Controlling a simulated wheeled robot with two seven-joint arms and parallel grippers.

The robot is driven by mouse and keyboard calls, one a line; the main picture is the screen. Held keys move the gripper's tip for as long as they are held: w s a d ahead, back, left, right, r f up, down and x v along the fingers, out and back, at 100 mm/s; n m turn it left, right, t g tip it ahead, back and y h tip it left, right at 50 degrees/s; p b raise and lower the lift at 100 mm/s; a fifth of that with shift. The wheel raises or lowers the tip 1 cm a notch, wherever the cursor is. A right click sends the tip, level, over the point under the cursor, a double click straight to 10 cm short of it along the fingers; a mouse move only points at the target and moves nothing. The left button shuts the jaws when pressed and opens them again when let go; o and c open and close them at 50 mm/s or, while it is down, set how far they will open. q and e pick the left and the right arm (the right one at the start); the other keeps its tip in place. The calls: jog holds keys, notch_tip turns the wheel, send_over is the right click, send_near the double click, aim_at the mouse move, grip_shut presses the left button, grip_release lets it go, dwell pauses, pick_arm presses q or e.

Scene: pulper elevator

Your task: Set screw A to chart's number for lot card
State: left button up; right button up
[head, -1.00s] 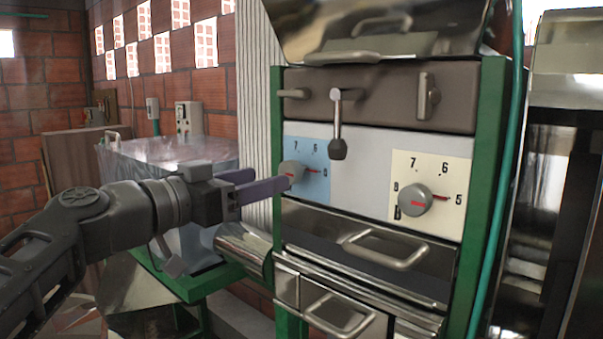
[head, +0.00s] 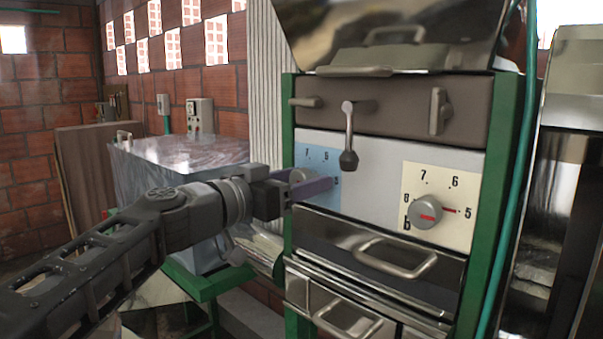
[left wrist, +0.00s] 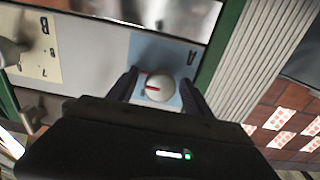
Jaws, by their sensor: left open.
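Screw A is a round grey knob with a red mark (left wrist: 159,87), on a blue dial plate (head: 322,161) lettered A in the left wrist view. Numbers 7 and 6 show on this plate in the head view; the rest is partly covered by my gripper. My left gripper (left wrist: 158,80) is open, its two fingers on either side of the knob; I cannot tell whether they touch it. In the left wrist view the red mark points left. A second grey knob (head: 426,212) sits on a cream plate (head: 437,179), its red pointer toward 5. No lot card or chart can be made out.
A black-tipped lever (head: 348,150) hangs between the dials. Metal drawer handles (head: 395,262) stick out below them. Green posts (head: 505,150) frame the panel. A shiny covered box (head: 175,165) stands left, behind my arm.

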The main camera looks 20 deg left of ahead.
pick_arm(q)
jog(key=shift+w, duration=0.1)
jog(key=shift+c, duration=0.5)
grip_shut()
